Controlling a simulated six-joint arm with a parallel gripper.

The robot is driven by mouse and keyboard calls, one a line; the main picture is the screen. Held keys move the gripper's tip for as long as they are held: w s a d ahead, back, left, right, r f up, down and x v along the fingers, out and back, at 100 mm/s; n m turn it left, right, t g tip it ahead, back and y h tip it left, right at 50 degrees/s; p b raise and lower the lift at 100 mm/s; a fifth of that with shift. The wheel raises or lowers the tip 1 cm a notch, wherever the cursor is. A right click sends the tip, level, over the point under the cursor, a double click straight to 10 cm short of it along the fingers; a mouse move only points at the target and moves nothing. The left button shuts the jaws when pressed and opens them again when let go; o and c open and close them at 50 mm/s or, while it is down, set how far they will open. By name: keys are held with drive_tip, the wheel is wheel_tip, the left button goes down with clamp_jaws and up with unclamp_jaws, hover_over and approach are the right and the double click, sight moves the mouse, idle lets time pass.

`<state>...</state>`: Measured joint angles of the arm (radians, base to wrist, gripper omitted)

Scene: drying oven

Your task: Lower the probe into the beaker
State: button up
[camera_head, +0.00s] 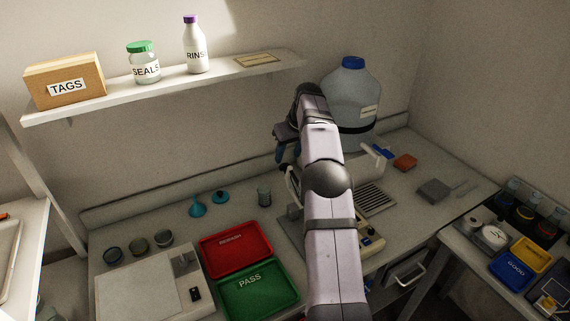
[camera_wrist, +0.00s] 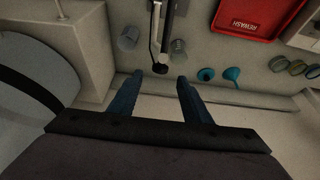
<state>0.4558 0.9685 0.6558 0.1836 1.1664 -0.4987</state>
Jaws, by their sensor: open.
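My gripper (camera_wrist: 154,85) is open, with nothing between its two blue fingers. In the head view it hangs beyond my arm near the back wall (camera_head: 284,155), partly hidden. In the wrist view a slim metal and dark arm, apparently the probe's holder (camera_wrist: 155,40), ends in a black knob (camera_wrist: 160,68) just beyond the fingertips. Whether the fingers touch it, I cannot tell. One clear beaker (camera_wrist: 128,38) stands left of the holder and a smaller glass (camera_wrist: 178,48) right of it. The probe tip cannot be made out.
A red REWASH tray (camera_head: 232,263) and green PASS tray (camera_head: 275,300) lie left of my arm. Teal funnels (camera_head: 197,207) lie behind them. A large blue-capped jug (camera_head: 352,95) stands at the back right. A loaded shelf (camera_head: 120,100) overhangs the back left.

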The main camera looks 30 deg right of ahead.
sight(285, 164)
drive_tip(key=shift+p+x, duration=1.35)
drive_tip(key=shift+x, duration=1.9)
clamp_jaws()
